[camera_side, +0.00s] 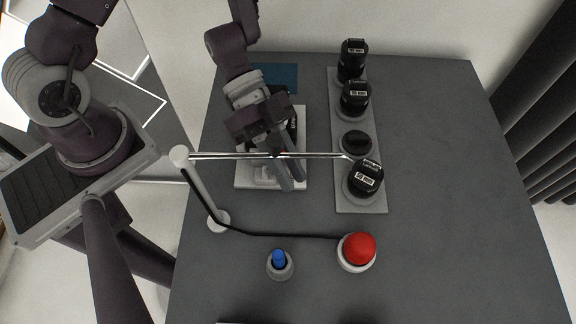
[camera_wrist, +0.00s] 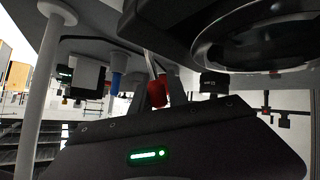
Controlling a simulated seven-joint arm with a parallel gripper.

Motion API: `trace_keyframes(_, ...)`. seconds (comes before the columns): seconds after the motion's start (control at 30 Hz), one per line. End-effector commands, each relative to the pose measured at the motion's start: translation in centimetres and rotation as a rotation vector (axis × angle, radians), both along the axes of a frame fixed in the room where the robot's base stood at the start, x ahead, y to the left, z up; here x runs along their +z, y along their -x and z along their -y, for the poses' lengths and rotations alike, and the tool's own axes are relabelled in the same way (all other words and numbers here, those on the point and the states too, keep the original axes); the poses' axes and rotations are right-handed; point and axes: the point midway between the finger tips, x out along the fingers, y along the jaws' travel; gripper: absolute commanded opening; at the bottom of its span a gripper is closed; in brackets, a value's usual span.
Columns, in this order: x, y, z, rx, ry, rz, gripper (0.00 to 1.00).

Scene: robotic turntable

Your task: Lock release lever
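My gripper (camera_side: 284,170) points down over the front part of a white base plate (camera_side: 243,183) in the side view. Light grey parts of a mechanism (camera_side: 262,172) show on the plate beside my fingers. My gripper and wrist cover much of this mechanism, and I cannot make out the release lever clearly. My fingers look close to these parts; contact and finger opening cannot be told.
A thin metal rod (camera_side: 320,156) runs from a white post (camera_side: 198,187) across the gripper area. A red button (camera_side: 358,250) and a blue-topped piece (camera_side: 279,260) stand in front. The table's right side is clear.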

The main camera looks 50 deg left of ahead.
Motion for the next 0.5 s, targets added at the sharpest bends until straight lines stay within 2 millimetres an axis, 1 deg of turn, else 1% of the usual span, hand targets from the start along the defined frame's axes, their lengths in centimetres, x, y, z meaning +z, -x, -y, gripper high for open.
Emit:
trace_keyframes(0.03,0.0,0.0,0.0,0.001,0.0,0.001,0.3)
trace_keyframes(0.07,0.0,0.0,0.0,0.0,0.0,0.0,0.36)
trace_keyframes(0.1,0.0,0.0,0.0,0.0,0.001,0.0,0.39)
trace_keyframes(0.37,0.1,0.0,0.0,0.0,0.002,0.0,0.39)
trace_keyframes(0.43,0.4,-0.1,-0.5,0.002,0.002,0.002,0.39)
trace_keyframes(0.5,1.2,-0.4,-1.6,0.002,0.002,0.005,0.39)
